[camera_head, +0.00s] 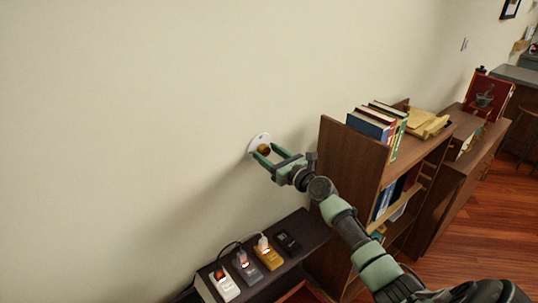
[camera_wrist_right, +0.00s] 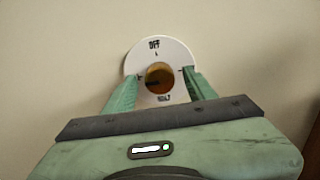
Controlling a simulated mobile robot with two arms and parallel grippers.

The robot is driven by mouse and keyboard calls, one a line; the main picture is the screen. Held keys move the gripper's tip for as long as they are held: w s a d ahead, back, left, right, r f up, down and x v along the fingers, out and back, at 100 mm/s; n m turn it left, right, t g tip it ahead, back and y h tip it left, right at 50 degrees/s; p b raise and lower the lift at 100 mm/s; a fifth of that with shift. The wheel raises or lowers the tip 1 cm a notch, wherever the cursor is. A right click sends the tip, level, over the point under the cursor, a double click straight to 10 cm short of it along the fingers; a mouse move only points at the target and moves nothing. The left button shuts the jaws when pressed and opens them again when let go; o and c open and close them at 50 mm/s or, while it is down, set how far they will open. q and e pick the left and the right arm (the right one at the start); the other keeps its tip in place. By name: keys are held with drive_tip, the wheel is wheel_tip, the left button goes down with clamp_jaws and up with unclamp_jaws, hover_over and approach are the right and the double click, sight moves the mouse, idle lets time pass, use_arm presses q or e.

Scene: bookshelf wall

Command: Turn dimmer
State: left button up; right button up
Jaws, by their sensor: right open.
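The dimmer is a round white plate (camera_head: 254,139) with a brass-coloured knob (camera_head: 264,150), mounted on the cream wall. In the right wrist view the plate (camera_wrist_right: 173,49) has "OFF" at its top and partly covered lettering near its bottom, and the knob (camera_wrist_right: 159,77) sits at its middle. My right gripper (camera_head: 270,155) is open at the dimmer. In the right wrist view its two green fingers (camera_wrist_right: 159,90) lie on either side of the knob, with gaps between them and it; I cannot tell whether the tips touch the plate. My left gripper is out of view.
A dark low shelf (camera_head: 268,280) below holds several small devices with cables, one of them yellow (camera_head: 268,259). A wooden bookcase (camera_head: 345,165) with books (camera_head: 370,124) on top stands just right of my right gripper. The wall left of the dimmer is clear.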

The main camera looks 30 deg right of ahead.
clamp_jaws()
drive_tip(key=shift+n, duration=0.3)
